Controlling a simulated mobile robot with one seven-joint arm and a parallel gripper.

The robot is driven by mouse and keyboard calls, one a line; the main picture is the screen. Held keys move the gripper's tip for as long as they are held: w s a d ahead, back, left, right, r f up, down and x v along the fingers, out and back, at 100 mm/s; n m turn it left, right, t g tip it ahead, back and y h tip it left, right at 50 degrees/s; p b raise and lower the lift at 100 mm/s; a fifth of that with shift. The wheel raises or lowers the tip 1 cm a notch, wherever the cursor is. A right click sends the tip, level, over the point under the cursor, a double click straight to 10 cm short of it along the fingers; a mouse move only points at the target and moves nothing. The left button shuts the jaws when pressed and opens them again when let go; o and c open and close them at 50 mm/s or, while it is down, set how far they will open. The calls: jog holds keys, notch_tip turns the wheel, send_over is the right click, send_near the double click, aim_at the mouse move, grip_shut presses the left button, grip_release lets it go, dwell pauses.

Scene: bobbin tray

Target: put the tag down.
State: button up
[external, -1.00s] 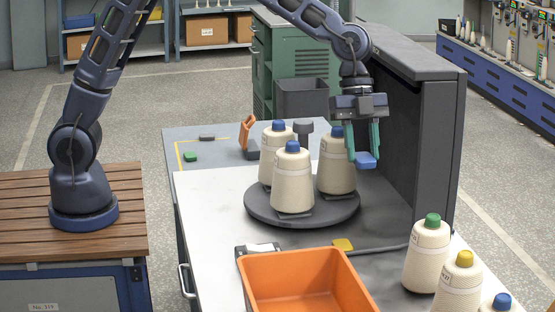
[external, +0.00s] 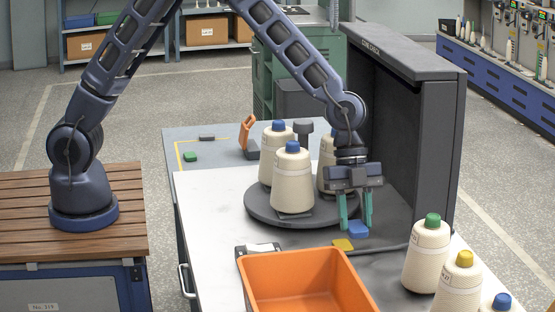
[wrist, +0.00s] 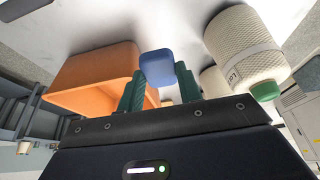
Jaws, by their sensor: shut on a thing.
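My gripper (external: 356,221) points down over the white tabletop, to the right of the turntable, with its green fingers shut on a blue tag (external: 358,230). The tag also shows between the fingertips in the wrist view (wrist: 157,67). It is low over the table; I cannot tell whether it touches the surface. A yellow tag (external: 343,245) lies on the table just in front and to the left of it.
A dark turntable (external: 262,214) carries blue-topped cones (external: 292,182), one partly hidden by my arm. An orange bin (external: 300,262) stands at the front. Green-, yellow- and blue-topped cones (external: 426,255) stand at the right. A dark upright panel (external: 395,150) rises behind my gripper.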

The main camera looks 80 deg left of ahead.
notch_tip(320, 180, down, 12)
jog(key=shift+r, duration=0.1)
dwell(0.5)
jog(key=o, duration=1)
jog(key=shift+f, duration=0.2)
jog(key=shift+c, duration=0.2)
jog(key=shift+r, duration=0.15)
